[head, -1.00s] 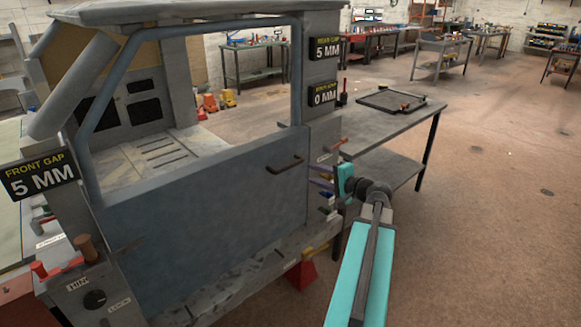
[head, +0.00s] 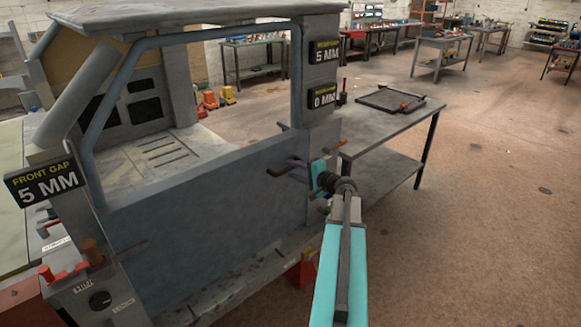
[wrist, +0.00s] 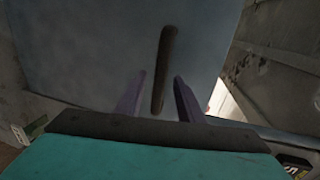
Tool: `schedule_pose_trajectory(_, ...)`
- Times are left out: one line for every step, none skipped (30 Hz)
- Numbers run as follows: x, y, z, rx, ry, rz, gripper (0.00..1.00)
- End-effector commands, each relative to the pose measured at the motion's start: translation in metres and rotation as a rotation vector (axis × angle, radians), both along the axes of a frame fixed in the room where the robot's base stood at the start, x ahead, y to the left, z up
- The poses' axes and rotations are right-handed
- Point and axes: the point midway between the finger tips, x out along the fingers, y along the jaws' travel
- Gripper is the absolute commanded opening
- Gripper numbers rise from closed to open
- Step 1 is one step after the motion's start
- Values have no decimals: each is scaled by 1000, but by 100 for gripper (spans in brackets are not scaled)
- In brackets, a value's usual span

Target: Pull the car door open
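The car door (head: 200,220) is a blue-grey panel with an open window frame, and it sits in the body frame, looking closed. Its dark bar handle (head: 278,171) is near the door's right edge. In the wrist view the handle (wrist: 163,70) stands nearly upright between the two purple fingers. My gripper (head: 300,168) is open beside the handle, its fingers apart with one on each side of the bar. In the wrist view my gripper (wrist: 160,78) shows gaps on both sides of the handle; I cannot tell how deep the bar sits between the fingers.
Signs read front gap 5 MM (head: 46,182), rear gap 5 MM (head: 325,52) and 0 MM (head: 323,96). A control box (head: 98,298) with a knob stands at the lower left. A grey workbench (head: 385,125) is behind my arm. Floor is clear at right.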

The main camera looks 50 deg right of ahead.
Motion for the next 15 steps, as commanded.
schedule_pose_trajectory(7,-1,0,2,0,3,34)
schedule_pose_trajectory(10,-1,0,2,0,3,34)
schedule_pose_trajectory(14,-1,-1,1,0,2,34)
schedule_pose_trajectory(16,-2,-2,1,0,2,34)
schedule_pose_trajectory(18,-2,-2,1,0,1,34)
schedule_pose_trajectory(20,-2,-3,1,0,1,34)
schedule_pose_trajectory(22,-2,-3,1,0,1,34)
schedule_pose_trajectory(23,-2,-4,1,0,1,34)
schedule_pose_trajectory(24,-2,-4,0,0,1,34)
schedule_pose_trajectory(25,-2,-5,0,0,1,34)
schedule_pose_trajectory(25,-2,-5,0,0,1,34)
schedule_pose_trajectory(26,-2,-5,0,0,1,34)
schedule_pose_trajectory(26,-2,-5,0,0,1,34)
schedule_pose_trajectory(26,-1,-5,0,0,1,34)
schedule_pose_trajectory(26,-1,-5,0,0,1,34)
